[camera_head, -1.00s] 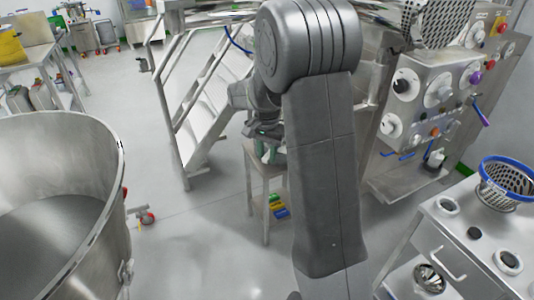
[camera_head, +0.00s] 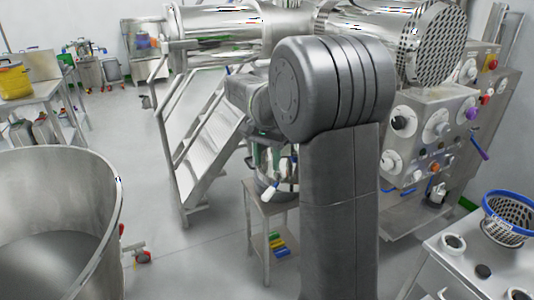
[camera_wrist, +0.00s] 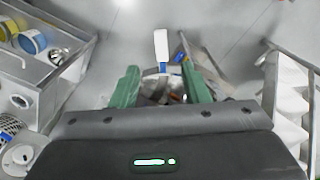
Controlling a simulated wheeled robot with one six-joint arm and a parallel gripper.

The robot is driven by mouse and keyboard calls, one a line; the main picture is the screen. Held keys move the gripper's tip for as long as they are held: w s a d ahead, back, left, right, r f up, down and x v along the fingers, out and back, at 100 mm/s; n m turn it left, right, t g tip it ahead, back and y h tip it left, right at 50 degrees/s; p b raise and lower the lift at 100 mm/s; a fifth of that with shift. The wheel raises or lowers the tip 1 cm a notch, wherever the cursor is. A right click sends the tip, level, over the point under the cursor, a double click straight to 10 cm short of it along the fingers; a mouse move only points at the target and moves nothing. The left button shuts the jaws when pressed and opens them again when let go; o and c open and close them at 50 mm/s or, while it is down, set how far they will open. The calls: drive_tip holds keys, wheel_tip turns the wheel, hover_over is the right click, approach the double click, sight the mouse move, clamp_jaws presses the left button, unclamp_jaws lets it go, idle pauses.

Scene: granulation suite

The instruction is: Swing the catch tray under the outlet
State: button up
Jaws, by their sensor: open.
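My gripper (camera_wrist: 160,82) is open, its two green fingers apart and pointing away from the wrist camera. A white handle with a blue collar (camera_wrist: 161,47) shows ahead, between the lines of the fingers and apart from them. Metal parts (camera_wrist: 205,72) lie beyond the fingers, partly hidden; I cannot tell whether they are the catch tray. In the head view a round metal vessel (camera_head: 265,187) with a white handle (camera_head: 267,192) shows over a small stand (camera_head: 262,212), below my gripper and partly hidden by my arm. I cannot make out the outlet.
A stepped metal platform (camera_head: 207,150) stands left of the stand. The control panel machine (camera_head: 430,135) is at right. A large steel drum (camera_head: 60,215) fills the left front. A cart with a blue-rimmed basket (camera_head: 508,215) is at lower right.

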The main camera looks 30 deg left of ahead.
sight(268, 195)
wheel_tip(268, 195, up, 2)
drive_tip(key=shift+r, duration=0.25)
drive_tip(key=shift+f, duration=0.1)
idle(0.4)
wheel_tip(268, 195, down, 14)
drive_tip(key=shift+r+p, duration=0.1)
drive_tip(key=shift+p, duration=0.4)
drive_tip(key=shift+d, duration=0.15)
